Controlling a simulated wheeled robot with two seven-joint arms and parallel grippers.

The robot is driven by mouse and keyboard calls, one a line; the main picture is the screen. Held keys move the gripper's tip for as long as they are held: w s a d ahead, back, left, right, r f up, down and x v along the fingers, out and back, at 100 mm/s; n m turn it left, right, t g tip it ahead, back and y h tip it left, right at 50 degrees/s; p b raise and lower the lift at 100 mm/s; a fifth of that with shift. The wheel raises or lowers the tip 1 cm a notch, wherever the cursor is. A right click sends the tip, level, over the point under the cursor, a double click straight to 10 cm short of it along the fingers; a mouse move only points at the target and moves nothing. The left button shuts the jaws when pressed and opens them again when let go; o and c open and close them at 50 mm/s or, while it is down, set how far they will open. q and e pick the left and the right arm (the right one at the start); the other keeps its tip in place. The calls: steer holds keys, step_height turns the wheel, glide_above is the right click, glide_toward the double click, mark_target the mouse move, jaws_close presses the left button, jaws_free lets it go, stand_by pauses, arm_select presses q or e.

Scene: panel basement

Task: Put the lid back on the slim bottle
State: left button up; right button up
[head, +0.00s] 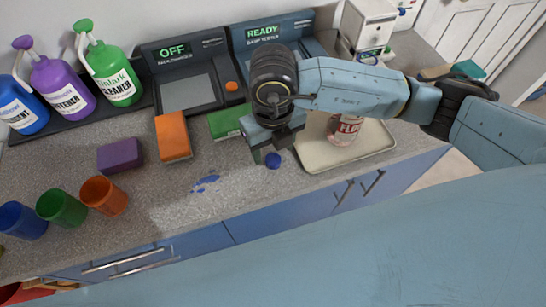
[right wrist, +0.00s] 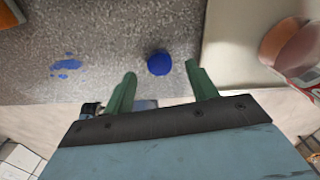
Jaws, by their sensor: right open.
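The lid (head: 273,160) is a small round blue cap on the grey speckled counter, just left of the tray. In the right wrist view the lid (right wrist: 160,62) lies ahead of and between my two green fingertips. My right gripper (head: 268,146) is open and empty above the counter, close to the lid; it also shows in the right wrist view (right wrist: 158,75). The bottle (head: 343,129) has a clear pinkish body and a red-lettered label. It stands on the tray, its top hidden behind my right arm. It shows partly at the right wrist view's edge (right wrist: 292,45). My left gripper is not visible.
The beige tray (head: 315,160) lies right of the lid. Orange (head: 172,137), green (head: 228,122) and purple (head: 120,155) sponges and several coloured cups (head: 104,195) stand to the left. Two consoles (head: 185,80) line the back. A blue spill (head: 205,181) marks the open counter.

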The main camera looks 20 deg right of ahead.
mark_target(273, 159)
steer(key=shift+f, duration=1.55)
steer(key=c, duration=1.1)
